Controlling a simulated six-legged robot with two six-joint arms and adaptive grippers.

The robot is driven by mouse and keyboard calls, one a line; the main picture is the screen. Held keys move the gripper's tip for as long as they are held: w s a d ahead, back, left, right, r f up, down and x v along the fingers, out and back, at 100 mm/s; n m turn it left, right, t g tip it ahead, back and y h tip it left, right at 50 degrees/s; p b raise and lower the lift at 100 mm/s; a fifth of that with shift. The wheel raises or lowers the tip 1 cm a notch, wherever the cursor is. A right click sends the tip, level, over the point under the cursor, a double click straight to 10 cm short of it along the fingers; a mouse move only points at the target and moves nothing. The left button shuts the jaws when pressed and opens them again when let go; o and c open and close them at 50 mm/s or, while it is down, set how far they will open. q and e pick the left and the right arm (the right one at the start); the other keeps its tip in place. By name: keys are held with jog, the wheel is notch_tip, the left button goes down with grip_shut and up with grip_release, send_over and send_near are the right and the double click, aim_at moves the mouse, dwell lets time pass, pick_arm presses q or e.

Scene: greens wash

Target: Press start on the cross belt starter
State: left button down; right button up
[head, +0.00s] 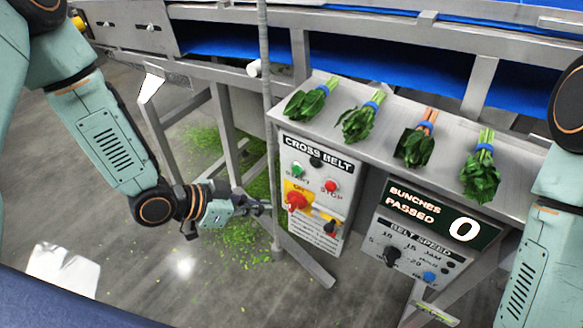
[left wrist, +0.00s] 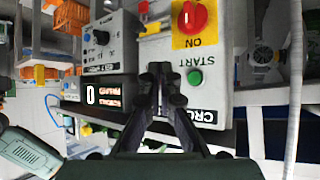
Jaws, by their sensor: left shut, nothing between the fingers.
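The cross belt starter (head: 313,195) is a pale box below the steel shelf, labelled CROSS BELT. Its green start button (head: 297,169) is at the upper left, with a red stop button (head: 331,186) to its right and a red rotary switch (head: 296,201) on a yellow plate below. My left gripper (head: 266,208) is shut and empty, just left of the box at about the switch's height. In the left wrist view the box is upside down, and the green button (left wrist: 194,77) lies to the right of the shut fingertips (left wrist: 160,70). My right gripper is out of view.
Several bunches of greens (head: 356,122) lie on the steel shelf (head: 400,113). A belt speed box (head: 408,247) and a bunches passed display (head: 464,229) reading 0 are to the right. A thin upright pole (head: 267,100) stands close to my left gripper.

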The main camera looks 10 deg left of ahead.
aim_at(297, 170)
pick_arm(q)
jog(key=w+d+b, duration=0.3)
jog(key=w, duration=0.5)
jog(key=shift+w, duration=0.25)
jog(key=shift+d, duration=0.1)
jog(key=shift+w+f, duration=0.15)
jog(key=shift+w, duration=0.05)
jog(key=shift+s, duration=0.2)
dwell(0.4)
jog(key=shift+w, duration=0.15)
dwell(0.4)
